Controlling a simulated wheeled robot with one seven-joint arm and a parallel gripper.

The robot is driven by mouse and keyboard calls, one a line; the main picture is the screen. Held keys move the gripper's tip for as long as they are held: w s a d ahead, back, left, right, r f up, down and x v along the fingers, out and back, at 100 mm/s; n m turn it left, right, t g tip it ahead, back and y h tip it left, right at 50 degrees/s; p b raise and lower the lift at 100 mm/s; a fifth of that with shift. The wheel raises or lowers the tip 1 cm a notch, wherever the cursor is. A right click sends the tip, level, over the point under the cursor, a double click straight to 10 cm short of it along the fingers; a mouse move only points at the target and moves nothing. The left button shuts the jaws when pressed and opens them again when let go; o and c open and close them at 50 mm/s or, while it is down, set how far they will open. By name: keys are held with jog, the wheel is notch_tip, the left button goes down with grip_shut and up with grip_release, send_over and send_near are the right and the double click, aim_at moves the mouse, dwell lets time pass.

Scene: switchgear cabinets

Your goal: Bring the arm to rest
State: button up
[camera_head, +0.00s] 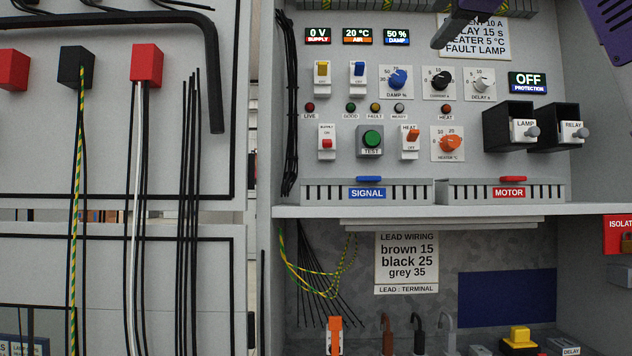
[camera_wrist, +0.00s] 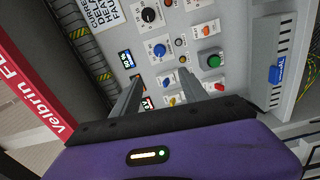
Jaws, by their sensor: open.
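My gripper (camera_wrist: 160,80) is open and empty in the wrist view, its two grey fingers pointing at the control panel with a clear gap between them. Its purple body fills the bottom of that view. In the head view, part of my purple arm is at the top right, and a dark finger (camera_head: 455,25) overlaps the printed settings sign (camera_head: 490,38). The fingers stand in front of the panel; I see no contact with any control.
The panel holds knobs, switches, a green TEST button (camera_head: 373,139), and LAMP (camera_head: 524,130) and RELAY (camera_head: 572,131) modules that jut out. A shelf edge (camera_head: 400,211) runs below the SIGNAL and MOTOR ducts. Cabinet doors with cables (camera_head: 190,150) stand at left.

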notch_tip(320, 180, up, 6)
jog(key=s+a+m+t+y, duration=0.1)
jog(key=s+a+t, duration=0.1)
jog(key=s+t, duration=0.1)
jog(key=w+d+f+m+t+y, duration=0.15)
jog(key=w+f+m, duration=0.25)
jog(key=f, duration=0.9)
jog(key=w+d+f+m+t+y, duration=0.1)
jog(key=w+f+m+t+y, duration=0.2)
jog(key=f, duration=1)
jog(key=s+d+f+m+h+b, duration=0.1)
jog(key=s+f+m+h, duration=0.2)
jog(key=f, duration=1.1)
jog(key=s+d+f+m+h+b, duration=0.15)
jog(key=f+m, duration=0.25)
jog(key=f, duration=0.9)
jog(key=s+a+f+m+g+h, duration=0.2)
jog(key=s+f+m+g, duration=0.1)
jog(key=s+f, duration=1.5)
jog(key=s+f+g, duration=0.4)
jog(key=s+f, duration=0.6)
jog(key=s, duration=0.4)
jog(key=s+a+f+n+g+y+b, duration=0.1)
jog(key=s+f+g, duration=0.2)
jog(key=s+f, duration=0.7)
jog(key=s, duration=0.4)
jog(key=shift+f+g, duration=0.25)
jog(key=shift+g, duration=0.1)
